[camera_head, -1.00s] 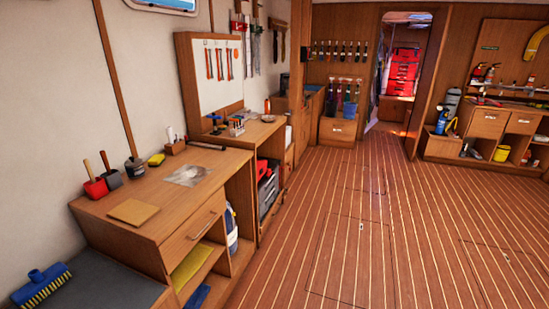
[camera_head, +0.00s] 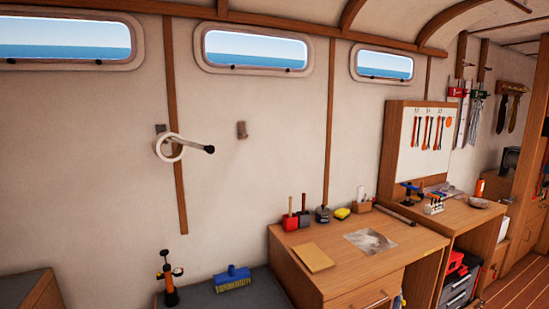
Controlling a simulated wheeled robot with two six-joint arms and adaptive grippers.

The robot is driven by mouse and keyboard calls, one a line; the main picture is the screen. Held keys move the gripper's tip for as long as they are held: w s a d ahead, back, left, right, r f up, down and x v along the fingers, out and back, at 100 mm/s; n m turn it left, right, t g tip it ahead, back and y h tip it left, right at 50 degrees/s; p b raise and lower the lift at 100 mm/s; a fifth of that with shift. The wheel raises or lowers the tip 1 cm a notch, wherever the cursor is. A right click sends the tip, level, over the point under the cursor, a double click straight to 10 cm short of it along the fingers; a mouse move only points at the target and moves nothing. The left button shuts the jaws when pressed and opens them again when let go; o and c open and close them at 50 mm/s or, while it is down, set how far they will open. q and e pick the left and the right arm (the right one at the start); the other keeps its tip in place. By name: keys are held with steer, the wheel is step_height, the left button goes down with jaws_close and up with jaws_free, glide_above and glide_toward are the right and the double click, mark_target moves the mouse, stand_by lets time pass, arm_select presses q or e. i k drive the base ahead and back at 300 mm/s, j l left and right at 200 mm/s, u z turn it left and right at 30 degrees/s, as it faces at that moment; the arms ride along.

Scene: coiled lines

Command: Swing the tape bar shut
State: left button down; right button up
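The tape bar (camera_head: 195,147) is on the cabin wall at left of centre, a short pale bar with a dark knob at its free end. A white ring, which looks like a roll of tape (camera_head: 159,149), hangs around it near a small bracket (camera_head: 160,129) on the wooden wall strip. The knob end points right and appears to stand out from the wall. A small brown wall block (camera_head: 242,130) is to the right, apart from the knob. Neither of my grippers is in view.
Below the bar are a grey-topped bench (camera_head: 265,291), an orange and black pump-like tool (camera_head: 169,280) and a blue brush (camera_head: 232,277). A wooden workbench (camera_head: 335,277) with tools stands to the right. The wall around the bar is largely clear.

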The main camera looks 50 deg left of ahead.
mark_target(210, 149)
steer(key=u, duration=1.9)
